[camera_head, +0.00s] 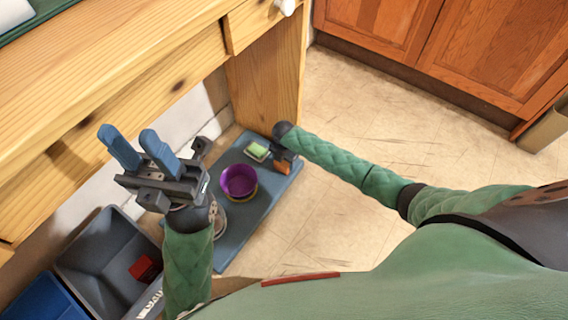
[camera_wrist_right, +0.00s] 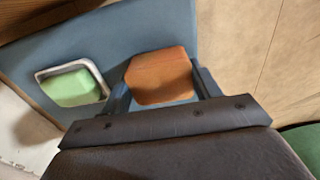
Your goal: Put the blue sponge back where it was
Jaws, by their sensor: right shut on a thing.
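No blue sponge shows in either view. My right gripper (camera_wrist_right: 163,88) is shut on an orange block (camera_wrist_right: 160,75), which sits between its two fingers. The orange block (camera_head: 283,167) also shows in the head view, partly hidden by my right gripper (camera_head: 284,160), low over the far end of a blue-grey board (camera_head: 250,218). I cannot tell whether the block touches the board. A green sponge-like block (camera_wrist_right: 74,88) lies in a small pale-rimmed dish (camera_wrist_right: 103,80) beside it. My left gripper (camera_head: 126,140) is open and empty, raised near the wooden desk.
A purple bowl (camera_head: 238,181) stands on the board. A grey bin (camera_head: 100,248) with a red item (camera_head: 144,268) and a blue bin (camera_head: 40,303) are at lower left. A wooden desk (camera_head: 130,85) overhangs the left side. The floor to the right is clear.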

